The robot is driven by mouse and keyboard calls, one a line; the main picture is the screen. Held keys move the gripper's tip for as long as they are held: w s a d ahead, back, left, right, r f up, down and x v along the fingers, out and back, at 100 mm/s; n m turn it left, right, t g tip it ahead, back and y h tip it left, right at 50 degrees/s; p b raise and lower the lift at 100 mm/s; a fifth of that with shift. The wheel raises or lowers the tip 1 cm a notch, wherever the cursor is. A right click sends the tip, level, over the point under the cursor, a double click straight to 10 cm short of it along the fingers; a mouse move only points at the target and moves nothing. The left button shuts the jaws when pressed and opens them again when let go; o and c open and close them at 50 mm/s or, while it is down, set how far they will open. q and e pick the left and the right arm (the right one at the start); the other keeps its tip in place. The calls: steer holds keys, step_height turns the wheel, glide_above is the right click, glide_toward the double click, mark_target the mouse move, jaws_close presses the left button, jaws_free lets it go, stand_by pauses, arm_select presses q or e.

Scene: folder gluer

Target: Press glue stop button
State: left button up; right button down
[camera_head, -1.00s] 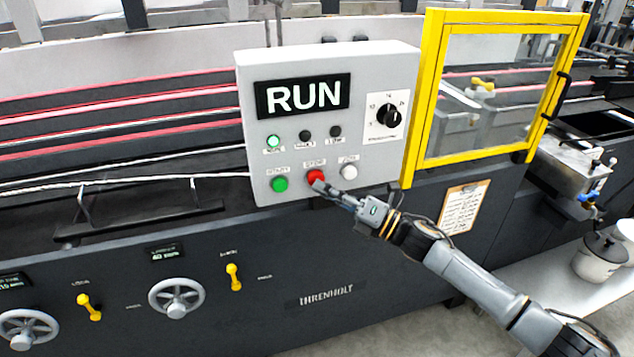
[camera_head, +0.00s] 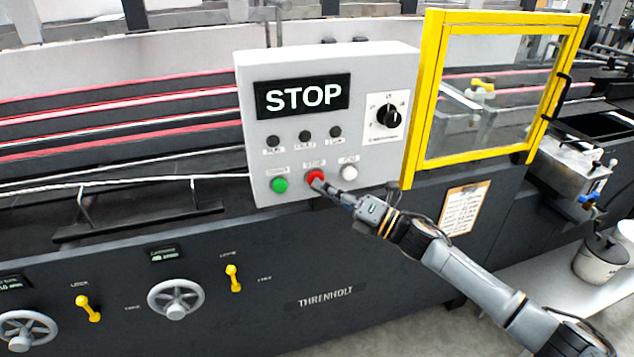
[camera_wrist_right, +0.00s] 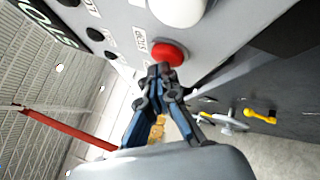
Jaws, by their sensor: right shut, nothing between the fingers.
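The grey control box (camera_head: 382,62) stands on the machine, and its display (camera_head: 303,96) reads STOP. The red button (camera_head: 315,176) sits in the bottom row between a green button (camera_head: 279,185) and a white button (camera_head: 349,172). My right gripper (camera_head: 318,185) is shut and empty, with its fingertips at the lower edge of the red button. In the right wrist view the closed fingertips (camera_wrist_right: 160,70) are right at the red button (camera_wrist_right: 168,54); contact is hard to tell. My left gripper is out of view.
A yellow-framed guard door (camera_head: 432,90) stands just right of the box. A selector knob (camera_head: 388,117) is at the box's upper right. Handwheels (camera_head: 176,299) and yellow levers (camera_head: 233,277) line the dark front panel below. A clipboard (camera_head: 464,209) hangs on the right.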

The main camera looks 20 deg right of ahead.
steer(key=shift+w, duration=0.1)
stand_by(0.5)
steer(key=shift+s, duration=0.95)
steer(key=shift+s+d+p, duration=0.1)
steer(key=shift+s+p, duration=0.55)
steer(key=shift+s, duration=1.85)
